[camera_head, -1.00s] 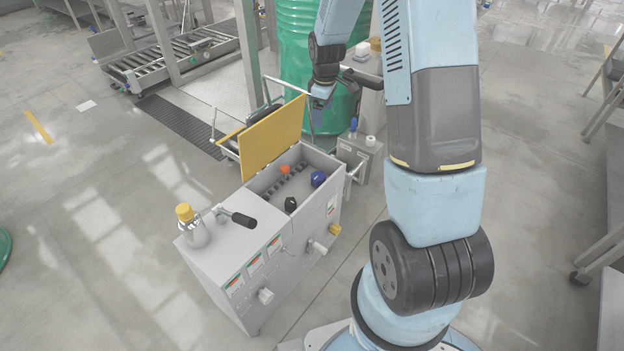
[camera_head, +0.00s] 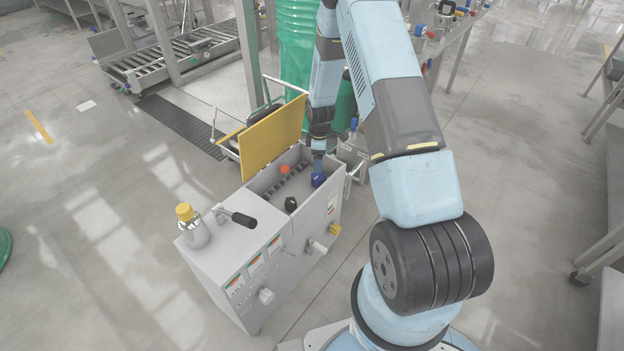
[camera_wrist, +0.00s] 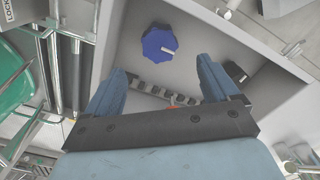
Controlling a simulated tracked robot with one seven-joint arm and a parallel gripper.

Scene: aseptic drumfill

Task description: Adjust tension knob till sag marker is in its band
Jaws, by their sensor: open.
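A blue multi-sided knob (camera_head: 318,180) sits inside the open compartment of the grey cabinet (camera_head: 240,262). In the wrist view the blue knob (camera_wrist: 158,43) carries a white pointer mark. My gripper (camera_head: 318,165) is just above that knob in the head view. In the wrist view my gripper (camera_wrist: 163,72) has its two blue fingers apart, with nothing between them; the knob lies beyond the fingertips. The orange piece (camera_head: 285,169) also shows in the head view. I cannot make out a band.
A black knob (camera_head: 291,204) stands in the same compartment. The yellow lid (camera_head: 272,138) stands open along the compartment's far side, and the compartment walls surround the knobs closely.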

